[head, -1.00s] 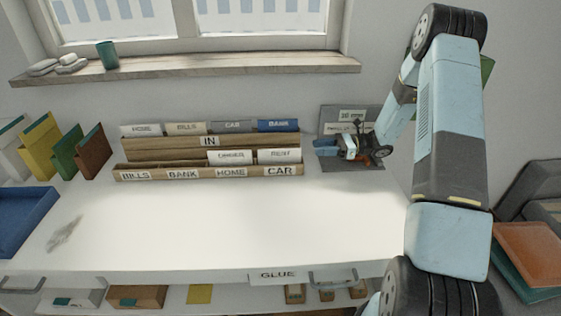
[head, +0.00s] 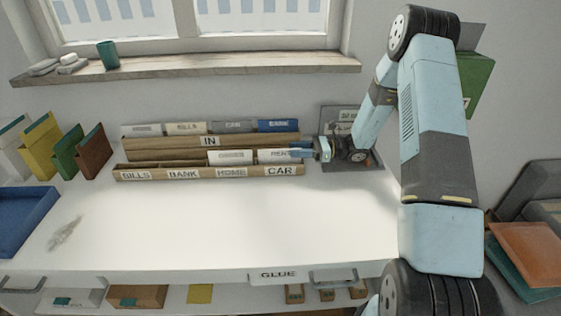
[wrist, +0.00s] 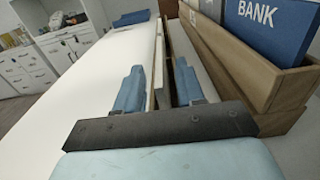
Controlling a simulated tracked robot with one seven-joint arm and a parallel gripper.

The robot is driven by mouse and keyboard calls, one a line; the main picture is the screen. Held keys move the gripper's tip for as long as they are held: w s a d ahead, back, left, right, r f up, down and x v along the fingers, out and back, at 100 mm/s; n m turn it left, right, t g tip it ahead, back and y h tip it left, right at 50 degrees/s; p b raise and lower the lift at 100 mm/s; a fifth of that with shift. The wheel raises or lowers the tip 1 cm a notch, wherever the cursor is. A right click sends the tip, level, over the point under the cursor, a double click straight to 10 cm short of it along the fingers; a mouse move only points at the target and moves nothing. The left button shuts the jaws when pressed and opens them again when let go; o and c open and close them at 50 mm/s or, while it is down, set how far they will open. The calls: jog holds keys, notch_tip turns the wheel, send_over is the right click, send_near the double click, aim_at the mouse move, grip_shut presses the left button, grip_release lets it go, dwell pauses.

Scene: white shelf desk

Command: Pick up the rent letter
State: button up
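The white rent letter (head: 278,157) stands upright in the front row of the wooden organizer (head: 208,173), at its right end, to the right of another white letter (head: 230,157). My gripper (head: 304,150) is at the right end of the rent letter, its blue fingers pointing left and partly overlapping the letter's right edge. In the wrist view my gripper (wrist: 158,88) has its two fingers well apart, with thin upright edges of the organizer and a pale sheet between them. I cannot tell whether a finger touches the letter.
Behind stand more letters, including a blue bank letter (head: 277,126), also in the wrist view (wrist: 262,20). A grey panel (head: 345,120) stands behind my gripper. A blue tray (head: 22,215) is at the desk's left. The desk front (head: 240,220) is clear.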

aim_at(288, 149)
jog(key=a, duration=0.3)
jog(key=shift+a, duration=0.25)
jog(key=shift+c, duration=0.3)
grip_shut()
